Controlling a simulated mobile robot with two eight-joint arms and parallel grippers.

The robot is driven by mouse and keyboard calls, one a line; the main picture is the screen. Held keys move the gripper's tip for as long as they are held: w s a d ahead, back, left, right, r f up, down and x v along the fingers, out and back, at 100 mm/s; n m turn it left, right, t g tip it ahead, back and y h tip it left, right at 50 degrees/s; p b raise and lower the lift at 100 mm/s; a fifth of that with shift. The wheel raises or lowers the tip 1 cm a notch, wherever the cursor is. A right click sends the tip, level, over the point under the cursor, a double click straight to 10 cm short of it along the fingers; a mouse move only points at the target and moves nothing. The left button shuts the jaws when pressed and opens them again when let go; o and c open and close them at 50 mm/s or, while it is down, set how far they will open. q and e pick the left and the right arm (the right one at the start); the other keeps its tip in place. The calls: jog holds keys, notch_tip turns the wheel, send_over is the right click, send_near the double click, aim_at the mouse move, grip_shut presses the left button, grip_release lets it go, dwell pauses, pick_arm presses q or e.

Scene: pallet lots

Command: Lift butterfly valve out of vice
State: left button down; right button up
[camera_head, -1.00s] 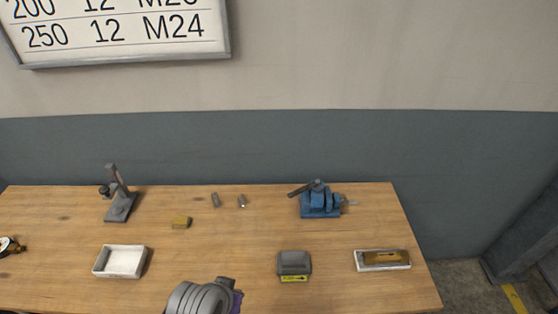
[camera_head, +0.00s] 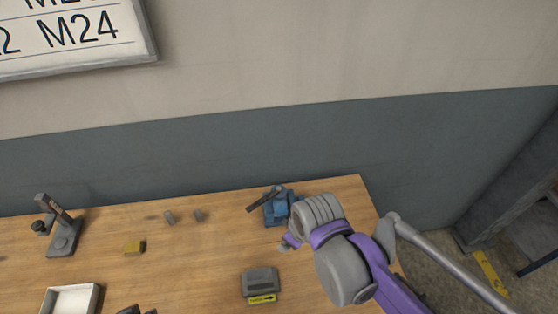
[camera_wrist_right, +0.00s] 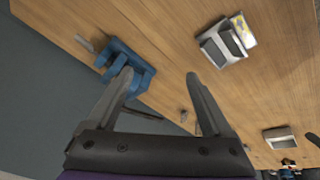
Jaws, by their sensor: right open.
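The blue vice (camera_head: 277,211) stands near the back right of the bench and also shows in the right wrist view (camera_wrist_right: 125,62). A dark lever (camera_head: 262,201) sticks out of it; it appears to belong to the butterfly valve, whose body I cannot make out. My right gripper (camera_wrist_right: 160,75) is open and empty. In the right wrist view its left fingertip overlaps the vice, and the right one is over bare wood; I cannot tell whether they touch. In the head view my right arm covers the vice's right side. A dark tip at the bottom edge may be my left gripper (camera_head: 135,311).
A grey box with a yellow label (camera_head: 261,282) lies in front of the vice. A white tray (camera_head: 93,299) is at front left. The wall rises behind the bench.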

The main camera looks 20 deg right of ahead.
jog(key=w+d+r+n+g+p, duration=0.2)
jog(key=w+r+n, duration=0.3)
jog(key=w+n, duration=0.45)
pick_arm(q)
notch_tip(320, 180, up, 5)
jog(key=w, duration=0.2)
pick_arm(e)
jog(key=n+g, duration=0.2)
jog(key=n, duration=0.4)
send_over(279, 189)
jog(key=shift+r+p, duration=0.25)
jog(key=shift+p, duration=0.1)
jog(key=shift+w, duration=0.1)
jog(key=shift+f, duration=0.2)
jog(key=shift+s+f+b, duration=0.2)
jog(key=shift+f+b, duration=0.15)
jog(key=shift+f, duration=0.15)
jog(key=shift+f+b, duration=1.65)
jog(key=shift+f, duration=1.7)
pick_arm(q)
notch_tip(279, 189, down, 6)
jog(key=s, duration=0.2)
jog(key=shift+s, duration=0.2)
pick_arm(e)
jog(key=shift+w, duration=0.1)
pick_arm(q)
jog(key=shift+a, duration=0.1)
pick_arm(e)
grip_shut()
